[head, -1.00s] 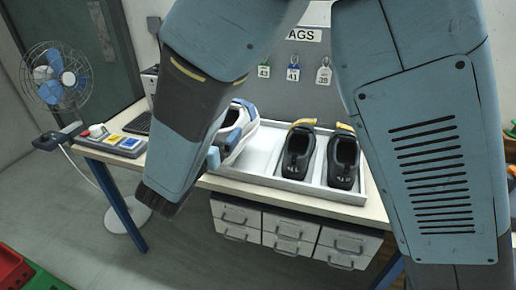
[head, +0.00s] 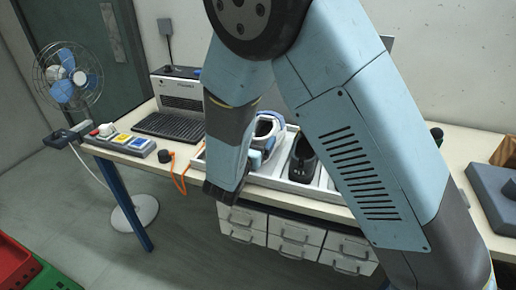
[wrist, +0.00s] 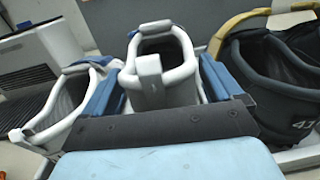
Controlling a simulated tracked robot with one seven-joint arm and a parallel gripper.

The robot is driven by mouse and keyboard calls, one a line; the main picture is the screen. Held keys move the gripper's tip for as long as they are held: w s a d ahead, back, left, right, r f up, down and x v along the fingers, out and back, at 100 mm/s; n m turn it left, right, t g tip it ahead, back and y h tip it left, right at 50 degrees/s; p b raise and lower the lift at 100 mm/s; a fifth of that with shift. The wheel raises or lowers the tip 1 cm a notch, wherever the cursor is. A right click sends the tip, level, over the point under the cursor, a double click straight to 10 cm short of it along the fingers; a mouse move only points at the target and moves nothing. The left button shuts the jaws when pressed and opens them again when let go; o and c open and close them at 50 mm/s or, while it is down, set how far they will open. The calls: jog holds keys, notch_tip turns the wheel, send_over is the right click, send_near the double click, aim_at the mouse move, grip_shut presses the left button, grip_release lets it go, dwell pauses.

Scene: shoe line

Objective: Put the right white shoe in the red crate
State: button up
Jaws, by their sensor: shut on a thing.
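In the wrist view my gripper (wrist: 158,68) has its blue fingers on both sides of a white shoe (wrist: 150,85), the right one of a white pair, and is shut on it. The other white shoe (wrist: 42,132) stands just left of it. In the head view the held white shoe (head: 268,150) shows only in part behind my arm, at the shoe tray; I cannot tell whether it is lifted clear. Most of my gripper is hidden there. The red crate (head: 14,266) is at the lower left, on the floor side, cut off by the picture edge.
Black shoes with a yellow tab stand close on the right (wrist: 265,85). The tray (head: 290,185) lies on the workbench. A green crate (head: 58,280) adjoins the red one. A button panel (head: 125,143), an orange cable (head: 178,170) and a fan (head: 68,78) are left. Floor before the bench is clear.

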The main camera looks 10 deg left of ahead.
jog(key=shift+w+d+f, duration=0.1)
jog(key=shift+w+f, duration=0.1)
jog(key=shift+f, duration=0.05)
jog(key=shift+w+f, duration=0.15)
jog(key=shift+f, duration=1.35)
jog(key=o, duration=1)
